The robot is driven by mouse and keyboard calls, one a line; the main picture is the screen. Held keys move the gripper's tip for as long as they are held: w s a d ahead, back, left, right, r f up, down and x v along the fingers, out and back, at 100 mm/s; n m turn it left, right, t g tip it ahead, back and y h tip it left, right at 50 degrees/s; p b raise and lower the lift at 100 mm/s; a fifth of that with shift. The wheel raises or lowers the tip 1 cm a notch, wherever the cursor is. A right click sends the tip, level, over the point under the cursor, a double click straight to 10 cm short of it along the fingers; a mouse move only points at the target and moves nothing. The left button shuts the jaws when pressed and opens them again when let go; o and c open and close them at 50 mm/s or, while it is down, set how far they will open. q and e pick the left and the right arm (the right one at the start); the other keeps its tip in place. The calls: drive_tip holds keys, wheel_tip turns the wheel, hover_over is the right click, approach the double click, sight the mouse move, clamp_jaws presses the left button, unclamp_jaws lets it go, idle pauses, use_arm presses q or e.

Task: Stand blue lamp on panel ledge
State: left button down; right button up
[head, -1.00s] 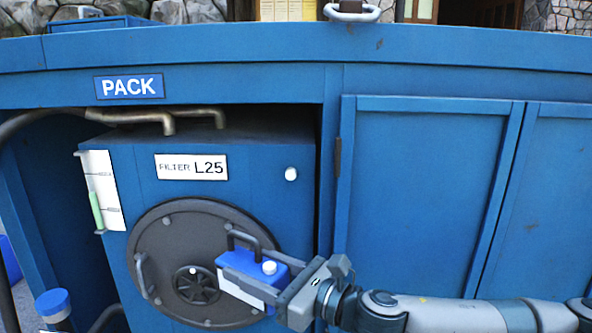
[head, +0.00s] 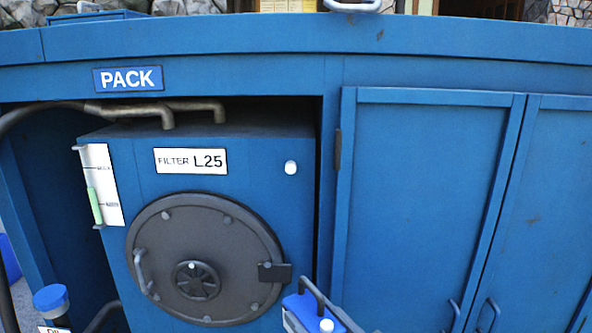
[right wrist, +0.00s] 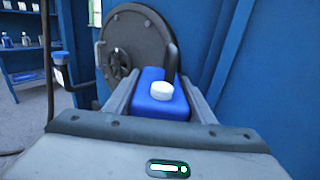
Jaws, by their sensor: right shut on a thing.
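The blue lamp (head: 302,312), a blue box with a white knob and a dark carrying handle, is at the bottom edge of the head view, partly cut off. In the right wrist view the lamp (right wrist: 150,88) sits between the two grey fingers of my right gripper (right wrist: 162,92), which is shut on it. The lamp is held in front of the blue panel, low and right of the round dark hatch (head: 200,240). I cannot pick out a panel ledge for certain. My left gripper is not in view.
The FILTER L25 box (head: 245,180) fills a recess under the PACK sign (head: 128,79). Closed blue cabinet doors (head: 425,200) stand to the right. A blue-capped container (head: 50,297) is at lower left. A shelf with bottles (right wrist: 20,50) shows in the right wrist view.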

drive_tip(key=s+d+f+m+t+h, duration=0.1)
drive_tip(key=s+d+f+m+h, duration=0.2)
drive_tip(key=d, duration=0.5)
drive_tip(key=s+d+f+m+t+h+b, duration=0.1)
drive_tip(key=s+d+f+m+h, duration=0.2)
drive_tip(key=s+d+f+h, duration=0.3)
drive_tip(key=shift+s+d+f+t+h+b, duration=0.35)
drive_tip(key=shift+d+f, duration=0.3)
drive_tip(key=shift+d, duration=0.95)
drive_tip(key=shift+a, duration=0.1)
